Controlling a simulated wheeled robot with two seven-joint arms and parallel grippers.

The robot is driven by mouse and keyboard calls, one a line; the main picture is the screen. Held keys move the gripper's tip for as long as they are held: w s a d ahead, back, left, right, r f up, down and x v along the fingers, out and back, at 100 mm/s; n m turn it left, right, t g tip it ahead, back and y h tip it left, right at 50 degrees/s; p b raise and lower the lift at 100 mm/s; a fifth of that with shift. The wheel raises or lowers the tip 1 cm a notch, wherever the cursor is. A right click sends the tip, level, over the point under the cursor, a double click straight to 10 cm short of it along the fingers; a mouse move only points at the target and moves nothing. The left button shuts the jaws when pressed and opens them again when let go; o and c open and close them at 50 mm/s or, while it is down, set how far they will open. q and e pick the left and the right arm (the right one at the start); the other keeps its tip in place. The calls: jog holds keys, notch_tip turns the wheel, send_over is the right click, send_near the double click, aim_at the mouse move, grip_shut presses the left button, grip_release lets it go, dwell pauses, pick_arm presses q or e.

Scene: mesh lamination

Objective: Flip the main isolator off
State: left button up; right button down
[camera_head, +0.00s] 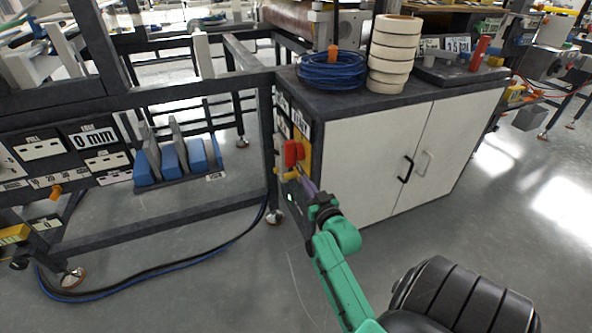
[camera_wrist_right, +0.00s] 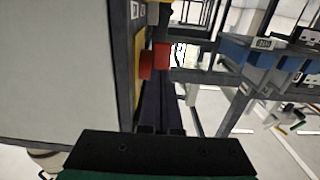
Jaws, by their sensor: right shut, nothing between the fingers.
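The main isolator's red handle (camera_head: 292,153) sits on a yellow plate (camera_head: 303,155) on the narrow side of the white cabinet. In the right wrist view the red handle (camera_wrist_right: 146,65) shows just beyond my fingers, close to their tips. My right gripper (camera_head: 303,178) is shut and empty, just below the red handle, its fingers pointing up toward the panel. In the right wrist view its dark fingers (camera_wrist_right: 158,90) lie together. I cannot tell whether they touch the handle. My left gripper is not in view.
The white cabinet (camera_head: 370,160) carries a blue cable coil (camera_head: 331,72) and a stack of cream rolls (camera_head: 390,60). A dark frame (camera_head: 200,205) with blue blocks (camera_head: 172,158) stands at left. A yellow knob (camera_head: 287,175) is below the handle. Open floor lies in front.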

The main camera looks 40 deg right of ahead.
aim_at(293, 163)
jog(key=b+x, duration=0.1)
jog(key=x, duration=0.5)
jog(key=shift+w+d, duration=0.15)
jog(key=shift+w, duration=0.2)
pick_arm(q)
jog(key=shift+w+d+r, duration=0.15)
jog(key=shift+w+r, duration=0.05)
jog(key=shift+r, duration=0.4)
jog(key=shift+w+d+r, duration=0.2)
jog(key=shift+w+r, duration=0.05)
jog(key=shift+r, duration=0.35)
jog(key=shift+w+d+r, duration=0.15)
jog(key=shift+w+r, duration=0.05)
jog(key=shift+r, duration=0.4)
pick_arm(e)
jog(key=shift+w+d, duration=0.15)
jog(key=shift+w, duration=0.25)
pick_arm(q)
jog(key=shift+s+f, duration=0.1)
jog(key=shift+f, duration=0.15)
pick_arm(e)
jog(key=shift+w+f, duration=0.1)
jog(key=shift+f, duration=0.05)
